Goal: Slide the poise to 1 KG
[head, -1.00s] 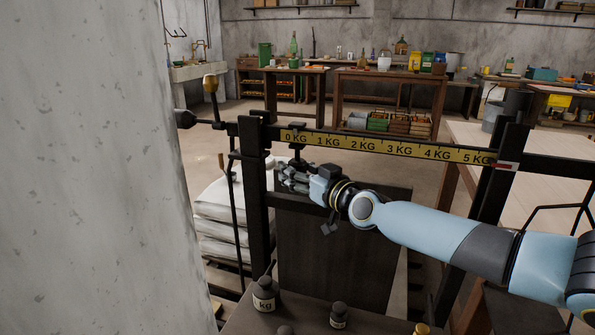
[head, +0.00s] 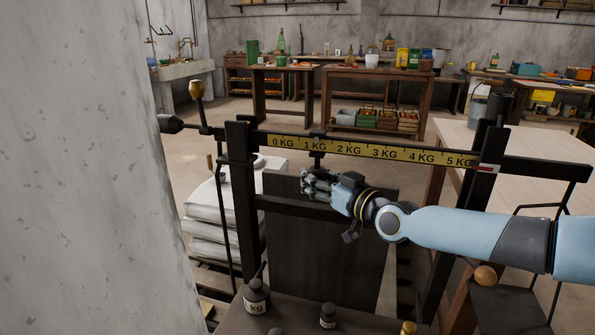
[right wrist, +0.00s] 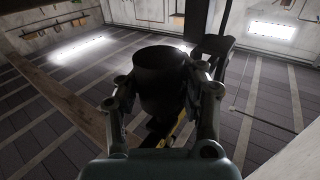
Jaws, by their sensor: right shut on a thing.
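The black beam carries a yellow scale strip (head: 380,153) marked 0 KG to 5 KG. The poise (head: 317,157) is a dark piece on the beam, hanging below the strip at about the 1 KG label. Its lower part is hidden by my fingers. My right gripper (head: 317,182) is below the beam, shut on the poise. In the right wrist view the poise is a dark cylinder (right wrist: 162,82) between the two fingers (right wrist: 160,100). My left gripper is not in view.
Black uprights (head: 243,200) stand at both ends of the strip. Dark kg weights (head: 256,297) stand on the platform below. White sacks (head: 212,215) are stacked behind the left upright. A concrete pillar (head: 80,170) fills the left side. A wooden table (head: 540,160) stands at the right.

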